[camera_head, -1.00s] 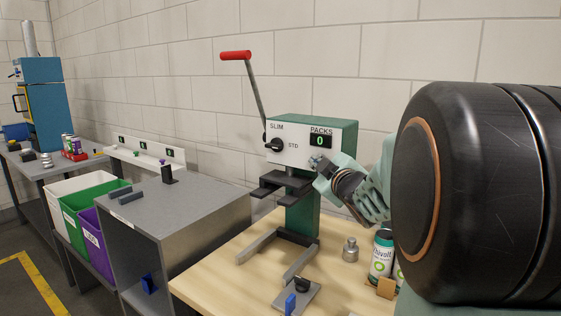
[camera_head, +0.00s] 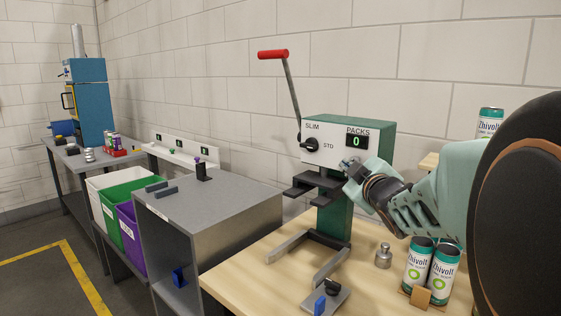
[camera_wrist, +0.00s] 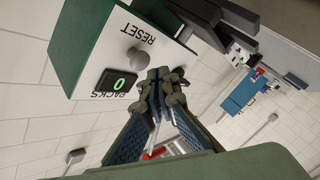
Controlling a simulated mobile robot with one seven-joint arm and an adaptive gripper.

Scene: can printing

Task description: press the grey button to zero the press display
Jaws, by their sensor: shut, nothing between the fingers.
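The press (camera_head: 345,205) stands on the wooden table, with a green body and a white front panel. Its PACKS display (camera_head: 357,141) reads 0, and the display in the wrist view (camera_wrist: 118,84) also shows 0. The round grey button (camera_wrist: 138,57) is beside the RESET label in the wrist view. My gripper (camera_head: 352,168) is shut and empty, close to the panel's lower right. In the wrist view its fingertips (camera_wrist: 162,84) are just beside the button and appear apart from it; exact depth is unclear. In the head view the gripper covers the button area.
A red-handled lever (camera_head: 273,54) rises from the press's left side. A SLIM/STD knob (camera_head: 310,144) is on the panel. Zhivolt cans (camera_head: 441,273) and a small metal weight (camera_head: 383,256) stand on the table at right. A grey cabinet (camera_head: 225,197) is at left.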

